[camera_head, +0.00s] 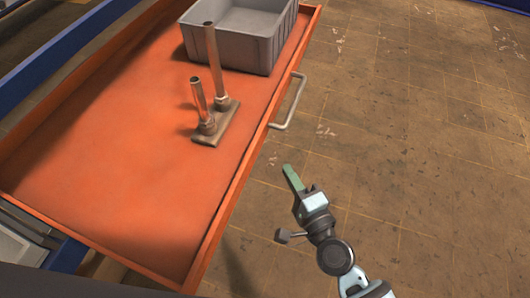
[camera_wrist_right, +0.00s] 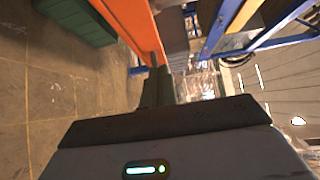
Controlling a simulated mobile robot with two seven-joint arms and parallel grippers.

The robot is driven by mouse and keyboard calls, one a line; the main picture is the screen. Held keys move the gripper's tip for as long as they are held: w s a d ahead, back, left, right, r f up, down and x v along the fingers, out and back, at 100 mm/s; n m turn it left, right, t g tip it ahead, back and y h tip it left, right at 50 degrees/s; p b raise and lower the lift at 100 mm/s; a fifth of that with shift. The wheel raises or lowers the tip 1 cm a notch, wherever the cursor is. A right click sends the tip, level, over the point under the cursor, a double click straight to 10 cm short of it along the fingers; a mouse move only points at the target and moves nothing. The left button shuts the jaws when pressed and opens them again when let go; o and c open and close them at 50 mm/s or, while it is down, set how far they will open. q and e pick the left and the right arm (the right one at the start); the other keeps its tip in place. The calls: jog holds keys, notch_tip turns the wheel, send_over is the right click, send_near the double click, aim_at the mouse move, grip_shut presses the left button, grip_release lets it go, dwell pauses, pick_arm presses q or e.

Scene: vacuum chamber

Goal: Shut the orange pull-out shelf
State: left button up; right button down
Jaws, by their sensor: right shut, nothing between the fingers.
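The orange pull-out shelf (camera_head: 110,150) fills the left and middle of the head view, a shallow tray with a raised rim. A pale metal handle (camera_head: 290,104) sticks out from its right side. My right gripper (camera_head: 290,172) is shut and empty, its greenish fingers to the right of the shelf's side, nearer me than the handle and apart from it. In the right wrist view the gripper fingers (camera_wrist_right: 158,85) show beyond the dark gripper body, near the shelf's orange side (camera_wrist_right: 128,24). My left gripper is in neither view.
A grey bin (camera_head: 240,36) and a metal stand with two upright tubes (camera_head: 216,124) sit on the shelf. A blue frame beam (camera_head: 70,45) runs along its left. A dark green box (camera_wrist_right: 78,20) shows in the wrist view. The tiled floor (camera_head: 430,130) right of the shelf is clear.

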aim_at(258, 142)
jog(key=w+a, duration=0.5)
jog(key=shift+a, duration=0.3)
jog(key=shift+w+a, duration=0.15)
jog(key=shift+a, duration=0.2)
